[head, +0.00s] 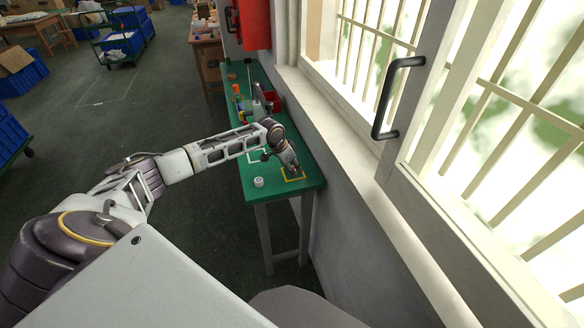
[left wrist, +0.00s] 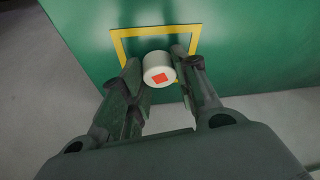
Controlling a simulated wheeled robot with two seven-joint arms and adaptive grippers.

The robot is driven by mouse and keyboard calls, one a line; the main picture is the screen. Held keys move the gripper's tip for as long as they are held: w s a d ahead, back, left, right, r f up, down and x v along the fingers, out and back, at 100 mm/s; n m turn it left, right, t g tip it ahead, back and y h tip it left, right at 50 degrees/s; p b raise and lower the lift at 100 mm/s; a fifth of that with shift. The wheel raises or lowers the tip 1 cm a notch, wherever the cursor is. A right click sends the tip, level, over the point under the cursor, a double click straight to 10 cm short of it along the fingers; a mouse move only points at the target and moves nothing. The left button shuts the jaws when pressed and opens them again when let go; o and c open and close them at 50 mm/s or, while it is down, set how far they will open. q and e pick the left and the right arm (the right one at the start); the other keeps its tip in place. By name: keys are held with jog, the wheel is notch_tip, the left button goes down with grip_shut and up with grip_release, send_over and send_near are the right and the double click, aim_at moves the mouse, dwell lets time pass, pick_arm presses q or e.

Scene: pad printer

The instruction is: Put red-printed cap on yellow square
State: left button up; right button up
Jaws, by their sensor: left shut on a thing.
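In the left wrist view a white round cap (left wrist: 157,66) with a red square print sits between the two fingers of my left gripper (left wrist: 159,75), which is shut on it. The yellow square (left wrist: 123,33) is an outline on the green table, just behind and around the cap in that view. I cannot tell if the cap touches the table. In the head view my left gripper (head: 294,171) is over the yellow square (head: 302,178) near the table's near right corner, and hides the cap. My right gripper is not in view.
Another white cap (head: 259,182) stands on the green table (head: 273,187) to the left of the yellow square. A white outline (head: 252,157) lies farther back. A red bin (head: 271,99) and other equipment stand at the far end. The wall and window border the table's right side.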

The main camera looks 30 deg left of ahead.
pick_arm(q)
jog(key=shift+f, duration=0.1)
jog(key=o, duration=0.7)
jog(key=shift+v, duration=6.1)
